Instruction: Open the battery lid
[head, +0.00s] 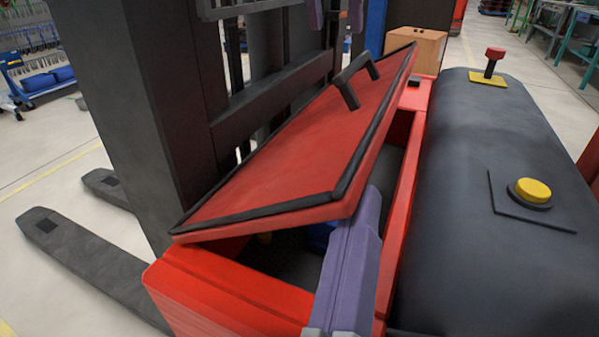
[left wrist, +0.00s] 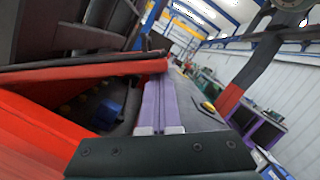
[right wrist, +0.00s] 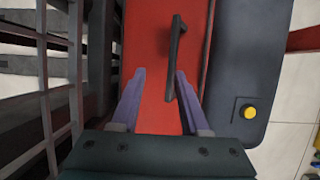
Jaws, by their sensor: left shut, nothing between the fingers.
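The red battery lid (head: 275,150) has a black border and a black handle (head: 345,92). It is tilted up, with its right edge raised off the red compartment rim (head: 230,295). My left gripper (head: 372,192) is shut, with its purple fingers at the raised edge; whether they touch its underside is unclear. In the left wrist view its fingers (left wrist: 157,82) are together and empty beside the lid's edge. My right gripper (head: 335,12) is above and behind the lid. In the right wrist view its fingers (right wrist: 161,72) are apart over the red lid, near the handle (right wrist: 174,60), holding nothing.
Inside the opening, a blue part (left wrist: 107,111) shows. A dark mast (head: 130,90) stands left of the lid. A dark rounded cover (head: 480,150) with a yellow button (head: 532,190) lies right. A cardboard box (head: 415,45) stands behind.

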